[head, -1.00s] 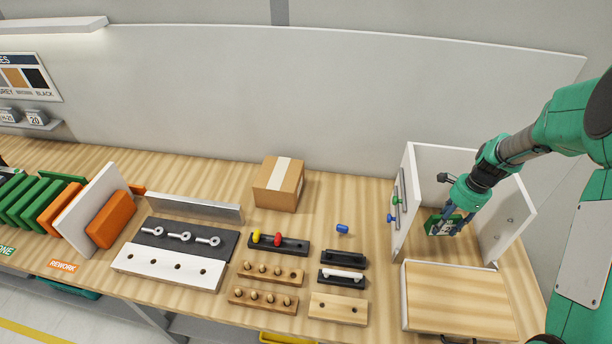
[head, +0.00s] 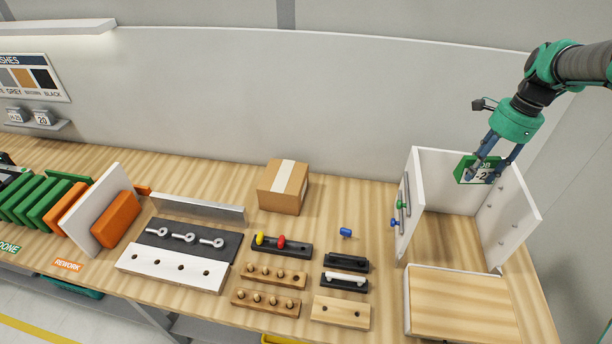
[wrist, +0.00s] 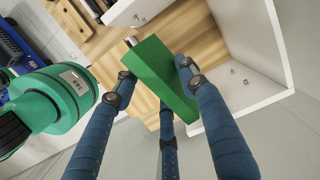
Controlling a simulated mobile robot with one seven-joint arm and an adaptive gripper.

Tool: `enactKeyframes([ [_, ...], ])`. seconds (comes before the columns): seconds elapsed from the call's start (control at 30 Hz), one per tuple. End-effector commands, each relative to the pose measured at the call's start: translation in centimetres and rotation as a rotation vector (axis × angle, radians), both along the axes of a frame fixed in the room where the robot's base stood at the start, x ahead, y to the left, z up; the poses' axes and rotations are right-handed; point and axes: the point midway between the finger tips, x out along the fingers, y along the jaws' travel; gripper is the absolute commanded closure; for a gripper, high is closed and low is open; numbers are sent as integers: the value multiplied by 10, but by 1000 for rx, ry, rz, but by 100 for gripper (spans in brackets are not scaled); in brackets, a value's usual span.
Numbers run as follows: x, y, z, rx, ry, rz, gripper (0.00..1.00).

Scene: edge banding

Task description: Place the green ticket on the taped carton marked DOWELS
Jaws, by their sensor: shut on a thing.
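My gripper (head: 493,160) is shut on the green ticket (head: 465,169), a green block with a white face bearing dark print. It holds the ticket in the air above the open white cabinet at the right. In the wrist view the green ticket (wrist: 160,77) sits between the blue fingers. A brown taped carton (head: 283,187) with a pale tape strip stands at the back middle of the bench, well to the left of my gripper. I see no DOWELS marking on the sides that show.
The white cabinet (head: 520,222) has upright side walls below my gripper; a wooden panel (head: 462,305) lies in front. A blue piece (head: 346,232) and several peg racks lie before the carton. Bench right of the carton is clear.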

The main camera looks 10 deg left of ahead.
Motion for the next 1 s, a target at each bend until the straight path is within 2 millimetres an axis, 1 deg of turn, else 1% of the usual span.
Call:
enactKeyframes([
  [0.03, 1, 13, -5, 1, 8, 3, 72],
  [0.17, 7, 37, -5, -1, 9, -6, 72],
  [0.27, 12, 59, -5, -4, 9, -14, 72],
  [0.37, 17, 87, -5, -6, 9, -22, 72],
  [0.67, 23, 179, -6, -11, 8, -56, 72],
  [0.7, 23, 192, -6, -11, 8, -60, 72],
  [0.83, 22, 232, -6, -11, 6, -75, 72],
  [1.0, 15, 285, -5, -10, 7, -95, 72],
])
